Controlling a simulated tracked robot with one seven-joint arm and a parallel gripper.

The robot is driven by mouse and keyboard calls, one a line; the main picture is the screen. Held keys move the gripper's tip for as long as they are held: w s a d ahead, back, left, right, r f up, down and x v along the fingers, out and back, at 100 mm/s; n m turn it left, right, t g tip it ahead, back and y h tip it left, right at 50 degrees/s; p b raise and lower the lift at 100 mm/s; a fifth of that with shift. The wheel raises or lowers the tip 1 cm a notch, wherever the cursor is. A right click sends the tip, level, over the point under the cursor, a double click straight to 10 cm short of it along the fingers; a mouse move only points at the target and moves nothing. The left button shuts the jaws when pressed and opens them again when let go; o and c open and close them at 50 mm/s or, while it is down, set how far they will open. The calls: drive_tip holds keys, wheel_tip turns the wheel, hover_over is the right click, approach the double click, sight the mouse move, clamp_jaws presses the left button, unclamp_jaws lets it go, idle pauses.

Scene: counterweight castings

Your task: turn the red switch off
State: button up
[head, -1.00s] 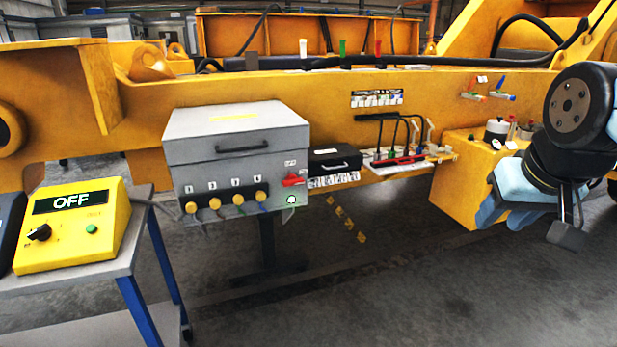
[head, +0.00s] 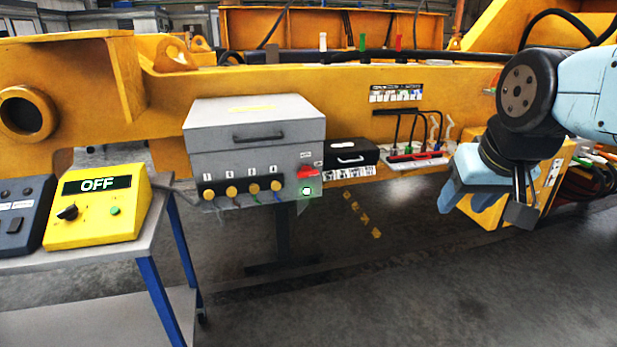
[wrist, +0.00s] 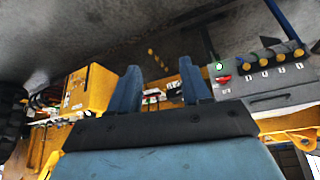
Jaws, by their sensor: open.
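The red switch (head: 308,173) is on the right front of the grey box (head: 255,110), above a small lit green lamp (head: 306,191). Its lever looks roughly level; its exact setting is too small to read. My gripper (head: 466,203) hangs to the right of the box, apart from it, with its light-blue fingers pointing down. In the wrist view, my gripper (wrist: 160,84) has its two fingers spread with nothing held between them. The red switch (wrist: 224,79) shows upside down there, just right of the right finger.
A yellow panel (head: 98,215) reading OFF, with a black knob, stands on a trolley (head: 60,262) at left. A black case (head: 350,152) and a tray with a red-handled tool (head: 415,156) sit between box and gripper. The floor in front is clear.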

drive_tip(key=shift+o, duration=0.8)
drive_tip(key=shift+w, duration=0.3)
drive_tip(key=o, duration=0.7)
drive_tip(key=w+a+f+t, duration=0.1)
drive_tip(key=w, duration=0.3)
drive_tip(key=w+a, duration=0.1)
drive_tip(key=w, duration=0.3)
drive_tip(key=w+a+f+t+y, duration=0.1)
drive_tip(key=w, duration=0.3)
drive_tip(key=shift+w+a+f+t, duration=0.15)
drive_tip(key=shift+w+f+t, duration=0.15)
drive_tip(key=shift+w+f, duration=0.1)
drive_tip(key=shift+o, duration=0.4)
drive_tip(key=w+a+f+t+y, duration=0.1)
drive_tip(key=w+a+f, duration=0.3)
drive_tip(key=w, duration=0.7)
drive_tip(key=shift+w+a+f+n+t, duration=0.2)
drive_tip(key=shift+a+f+n+t, duration=0.15)
drive_tip(key=shift+a+t, duration=0.4)
drive_tip(key=n+t+y, duration=0.3)
drive_tip(key=t, duration=0.4)
approach(309, 176)
drive_tip(key=shift+m, duration=0.25)
drive_tip(key=x, duration=0.9)
drive_tip(key=shift+w, duration=0.3)
drive_tip(key=shift+c, duration=0.4)
drive_tip(key=c, duration=0.9)
